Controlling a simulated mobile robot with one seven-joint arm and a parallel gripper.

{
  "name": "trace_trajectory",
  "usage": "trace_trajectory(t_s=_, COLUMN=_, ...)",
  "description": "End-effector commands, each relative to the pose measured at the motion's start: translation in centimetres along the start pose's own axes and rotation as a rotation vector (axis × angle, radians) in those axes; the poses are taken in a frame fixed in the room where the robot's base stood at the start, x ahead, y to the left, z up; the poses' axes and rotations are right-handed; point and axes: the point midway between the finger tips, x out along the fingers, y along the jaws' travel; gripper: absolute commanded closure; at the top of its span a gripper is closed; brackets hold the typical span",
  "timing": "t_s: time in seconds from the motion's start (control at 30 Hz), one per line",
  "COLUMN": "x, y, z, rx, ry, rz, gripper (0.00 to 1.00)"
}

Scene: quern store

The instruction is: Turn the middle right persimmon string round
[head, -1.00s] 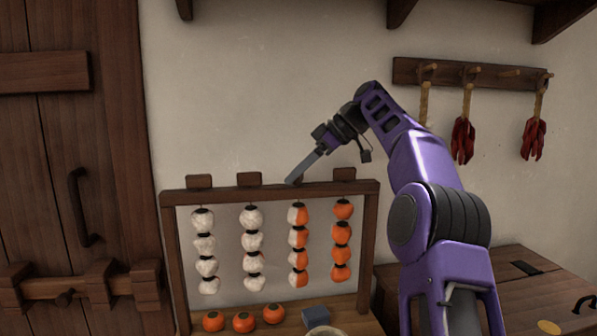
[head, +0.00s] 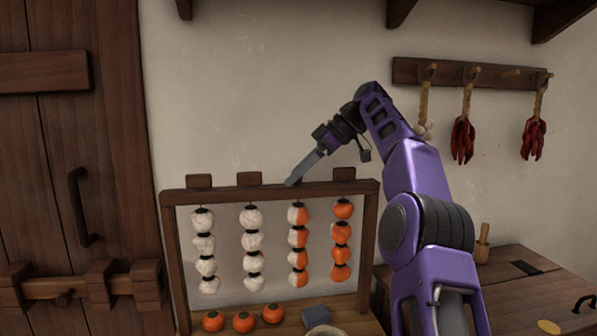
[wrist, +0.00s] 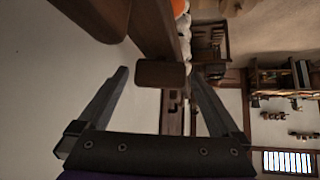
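The middle right persimmon string (head: 298,238) hangs third from left on a wooden rack (head: 230,194). Its fruits show white on the left half and orange on the right half. The two strings to its left, middle left (head: 252,242) and far left (head: 205,245), look white; the far right string (head: 341,240) is orange. My gripper (head: 291,182) is at the top rail above the middle right string and hides that string's wooden tab. In the wrist view my gripper (wrist: 158,74) is open, with a wooden tab (wrist: 160,74) between its fingers and gaps at both sides.
Neighbouring tabs (head: 249,178) and (head: 344,173) stand on the rail close by. Loose persimmons (head: 243,322) and a blue-grey block (head: 316,315) lie below the rack. A wooden door (head: 70,150) is left. Chillies (head: 463,140) hang at right above a wooden chest (head: 520,280).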

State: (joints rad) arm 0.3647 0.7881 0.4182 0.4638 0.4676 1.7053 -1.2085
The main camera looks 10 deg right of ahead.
Motion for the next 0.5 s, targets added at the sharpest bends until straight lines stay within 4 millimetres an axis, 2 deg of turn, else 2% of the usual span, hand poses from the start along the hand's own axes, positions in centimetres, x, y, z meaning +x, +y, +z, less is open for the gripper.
trace_trajectory(t_s=0.5, x=-0.2, y=-0.09, z=-0.15, rx=0.035, ry=0.001, rz=0.038, gripper=0.0)
